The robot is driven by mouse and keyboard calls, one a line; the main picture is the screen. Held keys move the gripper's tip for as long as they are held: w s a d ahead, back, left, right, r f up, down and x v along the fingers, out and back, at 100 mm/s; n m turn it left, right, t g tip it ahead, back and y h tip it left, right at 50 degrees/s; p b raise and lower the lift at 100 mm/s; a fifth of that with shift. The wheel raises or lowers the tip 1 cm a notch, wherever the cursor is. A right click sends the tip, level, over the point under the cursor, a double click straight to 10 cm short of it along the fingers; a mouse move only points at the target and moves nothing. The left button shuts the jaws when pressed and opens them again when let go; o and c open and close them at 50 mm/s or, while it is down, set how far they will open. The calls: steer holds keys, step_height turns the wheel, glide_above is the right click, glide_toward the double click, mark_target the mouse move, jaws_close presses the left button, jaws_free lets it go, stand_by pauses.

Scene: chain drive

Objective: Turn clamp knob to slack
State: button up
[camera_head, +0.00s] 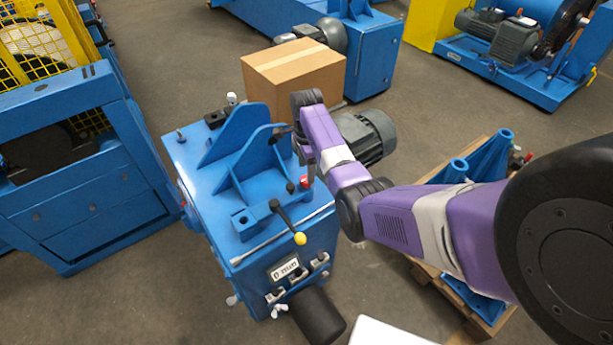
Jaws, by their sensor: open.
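The blue machine (205,175) stands in the middle, with blue upright brackets on top. Several small controls show on it: a red knob (305,181), a black knob (290,188) and a black lever with a yellow ball end (300,239). I cannot tell which one is the clamp knob. My purple arm reaches in from the right over the machine. My gripper (281,136) is a small dark shape beside the right bracket, partly hidden by my wrist. It is open, and I see nothing held in it.
A cardboard box (295,72) stands behind the machine, with a grey motor (368,135) at its right side. A pallet (490,322) with blue castings lies at the right. A blue frame with a yellow guard (75,40) stands at the left. Grey floor lies between.

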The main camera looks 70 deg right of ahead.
steer(key=shift+f, duration=2.1)
steer(key=shift+c, duration=0.4)
jaws_close()
